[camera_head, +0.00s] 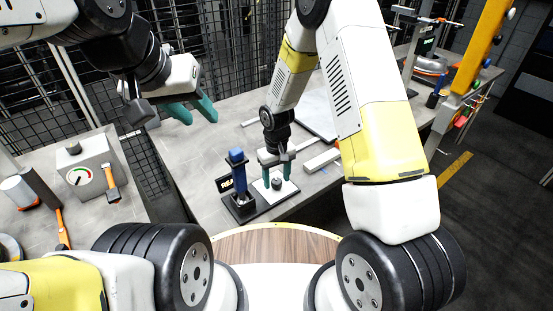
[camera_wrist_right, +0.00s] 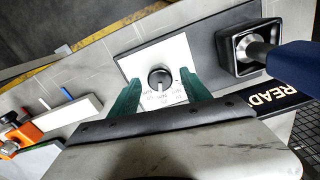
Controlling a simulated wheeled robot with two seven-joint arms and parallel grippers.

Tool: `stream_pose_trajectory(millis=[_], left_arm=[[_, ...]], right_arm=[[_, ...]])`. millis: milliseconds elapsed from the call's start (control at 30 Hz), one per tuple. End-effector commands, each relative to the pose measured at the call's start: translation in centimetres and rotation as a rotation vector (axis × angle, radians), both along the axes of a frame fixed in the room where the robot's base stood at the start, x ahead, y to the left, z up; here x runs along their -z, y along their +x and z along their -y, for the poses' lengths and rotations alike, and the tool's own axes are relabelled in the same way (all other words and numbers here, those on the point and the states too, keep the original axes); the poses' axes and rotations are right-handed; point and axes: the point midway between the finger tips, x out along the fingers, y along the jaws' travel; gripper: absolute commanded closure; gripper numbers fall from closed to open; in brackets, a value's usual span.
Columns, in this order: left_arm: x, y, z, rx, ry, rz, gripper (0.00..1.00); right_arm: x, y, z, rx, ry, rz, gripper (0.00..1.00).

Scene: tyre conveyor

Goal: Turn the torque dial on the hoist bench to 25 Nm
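The torque dial is a black round knob (camera_wrist_right: 160,79) on a white plate (camera_wrist_right: 142,65) with small printed marks that I cannot read. I cannot tell which value it points at. The dial (camera_head: 277,184) also shows on the hoist bench in the head view. My right gripper (camera_head: 277,170) is over the plate, pointing down. In the right wrist view its teal fingers (camera_wrist_right: 160,88) are apart on either side of the knob, with gaps between. My left gripper (camera_head: 197,115) is open and empty, raised in the air to the left of the bench.
A blue-handled tool (camera_head: 238,170) stands in a black holder (camera_head: 240,208) beside the dial plate, near a black READY sign (camera_wrist_right: 275,97). Light bars (camera_head: 322,159) lie right of the dial.

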Motion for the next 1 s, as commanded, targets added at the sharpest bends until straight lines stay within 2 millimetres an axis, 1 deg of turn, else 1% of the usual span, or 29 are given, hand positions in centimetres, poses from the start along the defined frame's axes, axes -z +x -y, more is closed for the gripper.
stream_pose_trajectory(millis=[167,267,500,600,700,800,1000], left_arm=[[0.0,0.0,0.0,0.000,0.000,0.000,0.64],[0.0,0.0,0.0,0.000,0.000,0.000,0.64],[0.0,0.0,0.0,0.000,0.000,0.000,0.64],[0.0,0.0,0.0,0.000,0.000,0.000,0.64],[0.0,0.0,0.0,0.000,0.000,0.000,0.64],[0.0,0.0,0.0,0.000,0.000,0.000,0.64],[0.0,0.0,0.0,0.000,0.000,0.000,0.64]], right_arm=[[-0.1,0.0,0.0,0.000,0.000,-0.001,0.44],[-0.8,0.0,0.0,0.000,0.000,0.001,0.44],[-4.9,0.1,0.0,0.000,0.002,0.004,0.44],[-6.4,0.1,0.0,0.000,0.001,0.003,0.44],[-7.3,0.0,0.0,0.000,0.000,0.001,0.44],[-7.7,0.0,0.0,0.000,0.000,0.000,0.44],[-7.8,0.0,0.0,0.000,0.000,-0.001,0.44]])
